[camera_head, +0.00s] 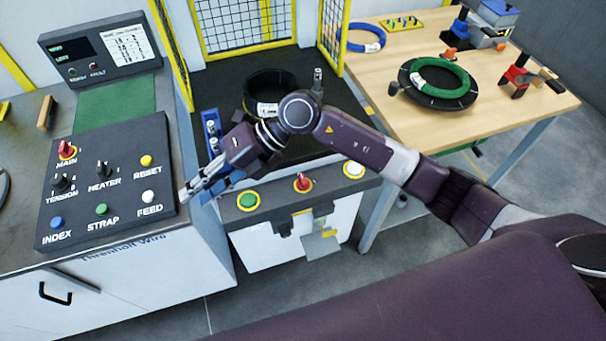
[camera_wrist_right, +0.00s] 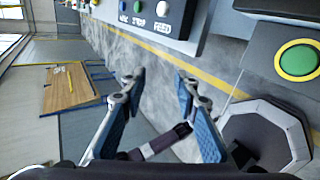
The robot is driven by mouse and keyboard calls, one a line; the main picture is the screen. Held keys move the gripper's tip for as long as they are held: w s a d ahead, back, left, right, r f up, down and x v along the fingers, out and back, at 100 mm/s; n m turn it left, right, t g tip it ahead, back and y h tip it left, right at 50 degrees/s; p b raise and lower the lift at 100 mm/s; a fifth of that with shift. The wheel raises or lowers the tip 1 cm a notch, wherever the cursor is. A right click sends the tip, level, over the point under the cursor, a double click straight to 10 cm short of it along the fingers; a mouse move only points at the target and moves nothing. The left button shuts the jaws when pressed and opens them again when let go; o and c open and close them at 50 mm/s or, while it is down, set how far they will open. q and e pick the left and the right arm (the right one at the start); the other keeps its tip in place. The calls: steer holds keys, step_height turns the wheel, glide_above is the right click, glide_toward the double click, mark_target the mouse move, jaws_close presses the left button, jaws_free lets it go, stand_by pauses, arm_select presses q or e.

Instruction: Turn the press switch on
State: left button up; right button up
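A red rotary switch (camera_head: 303,182) on a yellow ring sits on the front ledge of the press station (camera_head: 325,198), between a green button (camera_head: 248,200) and a white button (camera_head: 354,169). No label shows which control is the press switch. My right gripper (camera_head: 192,188) is left of that ledge, near the right edge of the control panel (camera_head: 110,178). In the right wrist view my right gripper (camera_wrist_right: 158,82) has its fingers spread apart with nothing between them. The green button also shows there (camera_wrist_right: 298,60), at right. My left gripper is not in view.
The control panel carries a red MAIN switch (camera_head: 67,150) and several labelled knobs and buttons. A black coil (camera_head: 270,94) lies on the dark press bed behind my right forearm. A wooden table (camera_head: 400,110) with coils stands at right. Yellow-framed mesh guards the back.

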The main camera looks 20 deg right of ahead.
steer(key=w+d+f+h, duration=0.4)
steer(key=d+f+h, duration=0.2)
steer(key=d, duration=0.4)
steer(key=m+h, duration=0.1)
steer(key=h, duration=0.4)
glide_above(303, 179)
steer(key=shift+t, duration=0.3)
steer(key=shift+d+f, duration=0.15)
step_height(303, 179, down, 6)
steer(key=shift+f+p, duration=0.1)
steer(key=shift+p, duration=0.85)
steer(key=shift+f, duration=0.55)
jaws_close()
